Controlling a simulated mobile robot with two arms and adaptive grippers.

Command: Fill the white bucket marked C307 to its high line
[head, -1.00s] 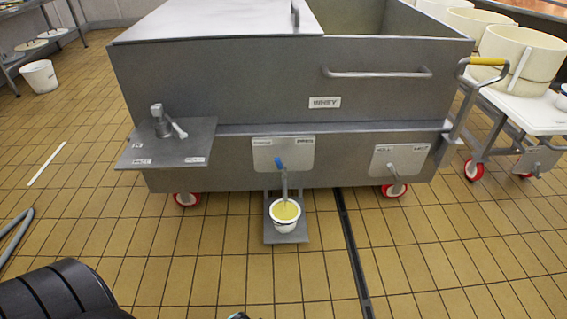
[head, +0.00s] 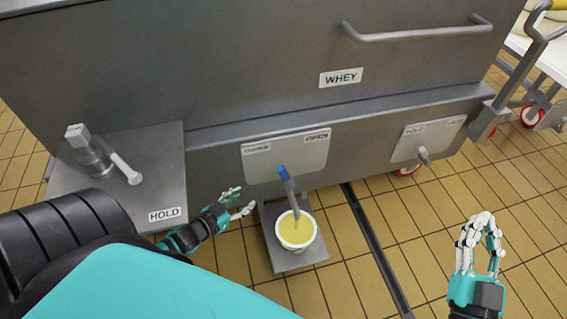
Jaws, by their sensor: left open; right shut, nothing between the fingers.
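A white bucket (head: 297,248) stands upright on a small grey platform (head: 277,264) below the steel vat (head: 250,60) labelled WHEY. Yellowish liquid (head: 295,230) shows inside it, below the rim. No C307 mark or high line is readable. A valve lever with a blue grip (head: 283,173) sits above the bucket, in front of a plate (head: 257,163) marked CLOSED on the left and OPEN on the right. A grey pipe or stream reaches down into the bucket; I cannot tell which. My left gripper (head: 242,202) is open, left of the lever and bucket, apparently touching neither. My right gripper (head: 482,220) is shut and empty, at the right.
Another plate (head: 430,135) with a HOLD label and a knob is on the right. A dark floor drain (head: 375,250) runs right of the platform. A cart stands at the upper right.

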